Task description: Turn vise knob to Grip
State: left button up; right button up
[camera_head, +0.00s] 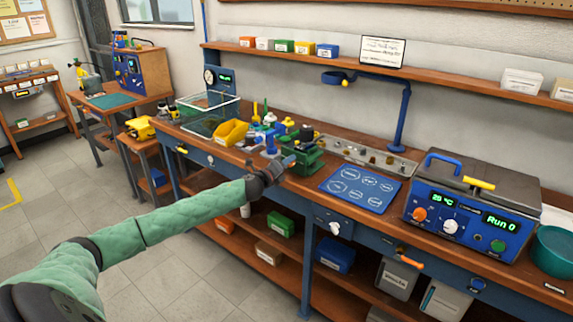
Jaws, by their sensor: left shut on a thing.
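A green vise (307,161) stands on the wooden bench near its front edge, with a dark part on top. My left arm comes in from the lower left. Its gripper (283,166) is at the front left side of the vise, shut on the vise knob. The fingers cover most of the knob, so its pointer and any Grip marking cannot be read. My right gripper is not in view.
Left of the vise are small coloured parts and a yellow bin (231,132). Right of it lie a blue mat (360,187) and a blue test unit (465,222) reading "Run 0". A white knob (335,228) is on the bench front.

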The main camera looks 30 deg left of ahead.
pick_arm(q)
jog(key=shift+f, duration=0.1)
jog(key=o, duration=1)
jog(key=s, duration=0.2)
jog(key=s+b, duration=0.1)
jog(key=s, duration=0.2)
jog(key=s+b, duration=0.1)
jog(key=s, duration=0.1)
jog(key=shift+s+a, duration=0.3)
jog(key=shift+s, duration=0.05)
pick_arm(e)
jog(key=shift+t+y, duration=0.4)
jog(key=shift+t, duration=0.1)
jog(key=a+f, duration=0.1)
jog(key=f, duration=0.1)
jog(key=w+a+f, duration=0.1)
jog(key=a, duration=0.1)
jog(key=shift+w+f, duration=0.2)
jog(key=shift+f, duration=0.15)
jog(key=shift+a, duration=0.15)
